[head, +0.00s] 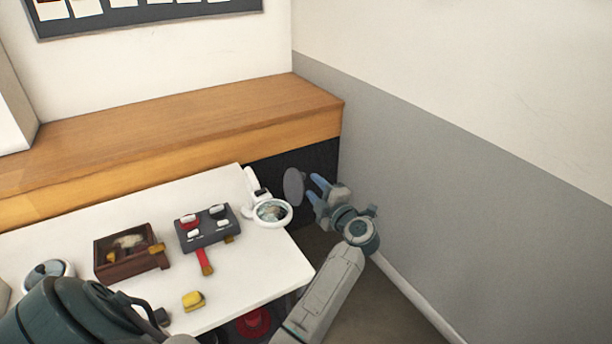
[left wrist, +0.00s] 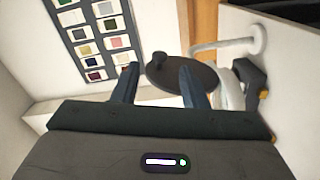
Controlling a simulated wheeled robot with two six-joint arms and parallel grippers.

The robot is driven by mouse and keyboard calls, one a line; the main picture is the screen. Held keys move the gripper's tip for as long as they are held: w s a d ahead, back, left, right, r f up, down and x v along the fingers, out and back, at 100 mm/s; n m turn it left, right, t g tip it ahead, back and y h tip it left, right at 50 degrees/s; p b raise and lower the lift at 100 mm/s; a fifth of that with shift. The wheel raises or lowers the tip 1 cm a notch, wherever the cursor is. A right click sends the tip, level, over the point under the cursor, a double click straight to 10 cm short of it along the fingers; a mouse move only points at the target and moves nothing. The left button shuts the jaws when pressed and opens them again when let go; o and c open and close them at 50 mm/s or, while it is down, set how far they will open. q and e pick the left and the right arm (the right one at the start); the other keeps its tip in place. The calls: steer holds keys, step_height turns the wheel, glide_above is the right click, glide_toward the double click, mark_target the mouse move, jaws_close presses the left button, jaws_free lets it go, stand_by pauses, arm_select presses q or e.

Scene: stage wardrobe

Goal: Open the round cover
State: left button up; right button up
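The round cover (head: 293,187) is a grey disc that stands out to the right of a white ring-shaped magnifier (head: 272,212), past the table's edge. The ring's face is uncovered, and I cannot see where the cover joins it. My right gripper is not in view.
The white table (head: 225,290) also holds a grey box with switches (head: 208,228), a brown open box (head: 128,250), a yellow block (head: 193,300) and a round pot (head: 48,275). A grey wall (head: 430,190) is close on the right. A wooden ledge (head: 180,125) runs behind.

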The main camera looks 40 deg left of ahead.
mark_target(297, 187)
arm_select(q)
steer(key=p+x, duration=0.1)
steer(key=x, duration=0.4)
steer(key=shift+w+a, duration=0.1)
steer(key=shift+a, duration=0.05)
jaws_close()
